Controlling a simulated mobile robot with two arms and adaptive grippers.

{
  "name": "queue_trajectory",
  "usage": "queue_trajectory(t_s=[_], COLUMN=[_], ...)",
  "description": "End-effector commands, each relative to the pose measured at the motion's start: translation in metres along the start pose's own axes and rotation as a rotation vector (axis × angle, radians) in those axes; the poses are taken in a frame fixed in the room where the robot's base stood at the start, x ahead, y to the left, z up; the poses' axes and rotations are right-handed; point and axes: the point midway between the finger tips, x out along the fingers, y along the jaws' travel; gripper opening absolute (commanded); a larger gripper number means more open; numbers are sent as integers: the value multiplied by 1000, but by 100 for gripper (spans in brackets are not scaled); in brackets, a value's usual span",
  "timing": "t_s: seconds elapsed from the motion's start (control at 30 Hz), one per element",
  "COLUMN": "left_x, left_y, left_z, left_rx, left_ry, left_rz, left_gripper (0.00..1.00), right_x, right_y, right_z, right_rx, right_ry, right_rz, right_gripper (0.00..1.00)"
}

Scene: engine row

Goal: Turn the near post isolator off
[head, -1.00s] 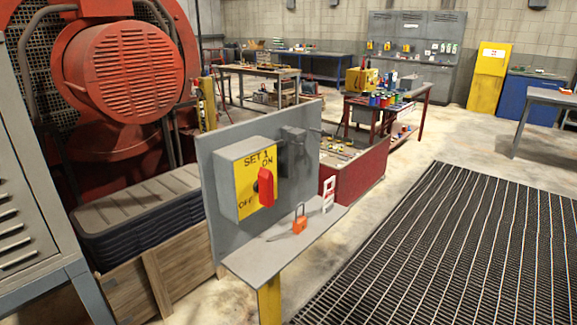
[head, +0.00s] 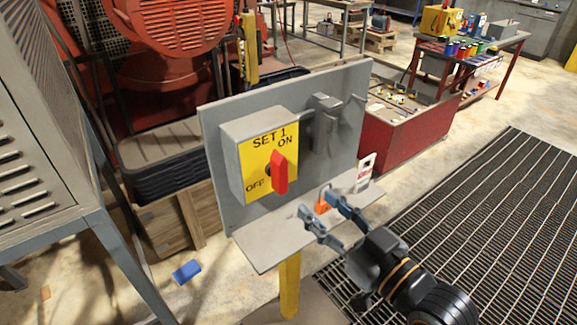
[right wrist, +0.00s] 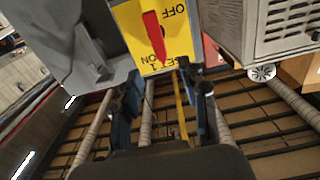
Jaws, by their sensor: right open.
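The isolator is a grey box with a yellow face (head: 258,160) marked SET 1, ON and OFF, fixed to a grey backboard (head: 227,208) on a post. Its red handle (head: 280,173) stands nearly upright, upper end by ON. The handle (right wrist: 154,36) and yellow face (right wrist: 172,55) also show in the right wrist view, with the lettering upside down. My right gripper (head: 319,206) is open and empty, below and right of the handle, apart from it. Its two fingers (right wrist: 160,80) show in the right wrist view. My left gripper is out of view.
A grey shelf (head: 268,244) juts out under the isolator. An orange padlock (head: 322,206), partly hidden by my gripper, and a white-and-red tag (head: 365,170) are there. A grey cabinet (head: 45,150) stands left. A blue block (head: 186,272) lies on the floor. Floor grating (head: 500,210) is right.

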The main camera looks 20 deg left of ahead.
Motion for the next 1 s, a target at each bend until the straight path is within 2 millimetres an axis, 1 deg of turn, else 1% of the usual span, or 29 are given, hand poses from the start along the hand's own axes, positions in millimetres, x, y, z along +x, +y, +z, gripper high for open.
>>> queue_trajectory(t_s=[0.03, 0.1, 0.3, 0.4, 0.5, 0.6, 0.7, 0.97, 1.0], left_x=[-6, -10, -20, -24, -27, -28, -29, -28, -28], left_y=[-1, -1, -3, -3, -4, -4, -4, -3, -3], left_z=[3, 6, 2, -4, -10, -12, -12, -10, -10], left_rx=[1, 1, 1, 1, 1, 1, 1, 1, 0], left_ry=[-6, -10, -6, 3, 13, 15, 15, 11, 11], left_rz=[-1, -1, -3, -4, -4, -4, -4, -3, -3], left_gripper=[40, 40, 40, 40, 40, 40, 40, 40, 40], right_x=[11, 27, 70, 87, 100, 108, 112, 113, 113], right_y=[0, 0, 1, 0, 1, 1, 1, 1, 1], right_z=[-4, -4, -3, -3, -2, -1, 0, 0, 0], right_rx=[2, 3, 1, 0, 0, 0, -2, -2, -2], right_ry=[3, 1, 0, 0, 0, 1, 0, 0, 0], right_rz=[-1, 1, 1, 1, 1, 1, 1, 2, 2], right_gripper=[43, 43, 43, 43, 43, 43, 43, 43, 37])
